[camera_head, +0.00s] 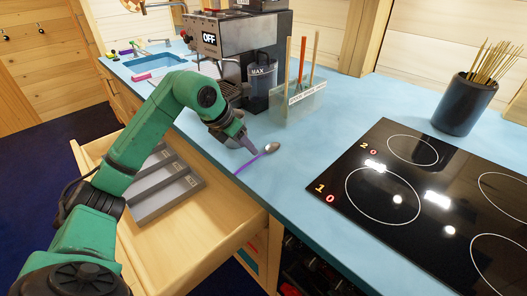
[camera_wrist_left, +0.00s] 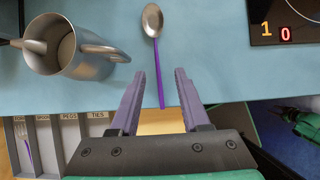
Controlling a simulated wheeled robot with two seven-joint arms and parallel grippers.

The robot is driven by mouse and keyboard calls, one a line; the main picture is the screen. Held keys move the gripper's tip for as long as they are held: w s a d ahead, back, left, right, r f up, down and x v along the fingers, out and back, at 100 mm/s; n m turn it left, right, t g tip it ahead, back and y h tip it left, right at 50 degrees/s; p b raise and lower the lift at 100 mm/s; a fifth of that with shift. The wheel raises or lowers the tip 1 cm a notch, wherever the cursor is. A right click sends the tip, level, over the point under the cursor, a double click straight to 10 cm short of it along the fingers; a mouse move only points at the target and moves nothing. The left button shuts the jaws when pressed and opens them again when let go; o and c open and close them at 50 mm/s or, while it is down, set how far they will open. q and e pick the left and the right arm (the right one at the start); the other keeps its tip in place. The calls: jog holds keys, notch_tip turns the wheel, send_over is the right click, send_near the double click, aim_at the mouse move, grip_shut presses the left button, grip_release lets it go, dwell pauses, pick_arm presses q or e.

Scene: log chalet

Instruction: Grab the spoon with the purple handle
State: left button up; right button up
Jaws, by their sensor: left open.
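The spoon (camera_head: 271,148) with a purple handle lies on the blue counter, its handle toward the counter's front edge. In the left wrist view the spoon (camera_wrist_left: 159,66) has its metal bowl at the top and its purple handle pointing down between my fingers. My left gripper (camera_head: 252,148) is close to the spoon in the head view. In the left wrist view the left gripper (camera_wrist_left: 156,88) is open, with one purple finger on each side of the handle end and visible gaps to both.
A metal jug (camera_wrist_left: 66,47) stands left of the spoon. A coffee machine (camera_head: 225,50) and a clear holder (camera_head: 298,105) are behind. A black cooktop (camera_head: 400,190) lies to the right. An open drawer (camera_head: 190,235) with a grey divided tray (camera_head: 160,190) sticks out below the counter.

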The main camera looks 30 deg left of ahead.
aim_at(257, 157)
pick_arm(q)
jog(key=p+x, duration=0.1)
jog(key=x, duration=0.5)
jog(key=shift+w+a+p, duration=0.2)
jog(key=shift+w+p, duration=0.05)
jog(key=shift+p, duration=0.15)
jog(key=shift+w+d+f, duration=0.1)
jog(key=shift+f, duration=0.25)
pick_arm(e)
jog(key=shift+w+a+r, duration=0.45)
jog(key=shift+w, duration=0.2)
jog(key=shift+w+a+r, duration=0.4)
jog(key=shift+w+r, duration=0.05)
jog(key=shift+w, duration=0.15)
pick_arm(q)
jog(key=shift+f, duration=0.15)
pick_arm(e)
jog(key=shift+d, duration=0.1)
pick_arm(q)
grip_shut()
pick_arm(e)
jog(key=shift+d, duration=0.15)
